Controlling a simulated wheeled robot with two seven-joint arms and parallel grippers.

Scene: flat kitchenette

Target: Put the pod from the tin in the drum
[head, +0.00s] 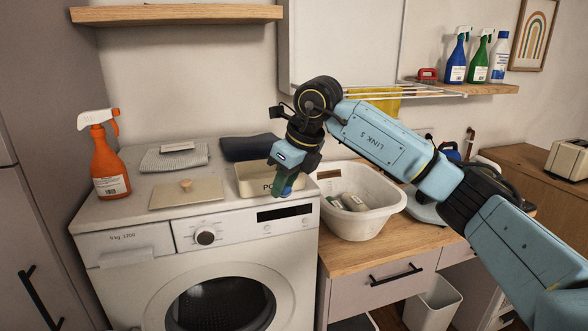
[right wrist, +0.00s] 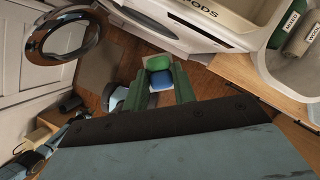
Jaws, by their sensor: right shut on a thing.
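The cream tin (head: 248,184), marked with "PO" in the head view and "PODS" in the right wrist view (right wrist: 225,17), stands open on top of the washing machine (head: 130,243). My right gripper (head: 287,187) is in front of the tin, near the machine's front top edge. It is shut on a green and blue pod (right wrist: 159,74), which shows between the fingertips in the right wrist view. The drum (head: 222,306) shows dark and perforated through the round front opening, below and left of the gripper. The round door (right wrist: 62,36) stands swung out in the right wrist view. My left gripper is out of view.
A flat lid with a knob (head: 187,192), folded cloths (head: 174,157) and an orange spray bottle (head: 108,160) are on the machine top. A white basin (head: 372,222) stands on the wooden counter at right.

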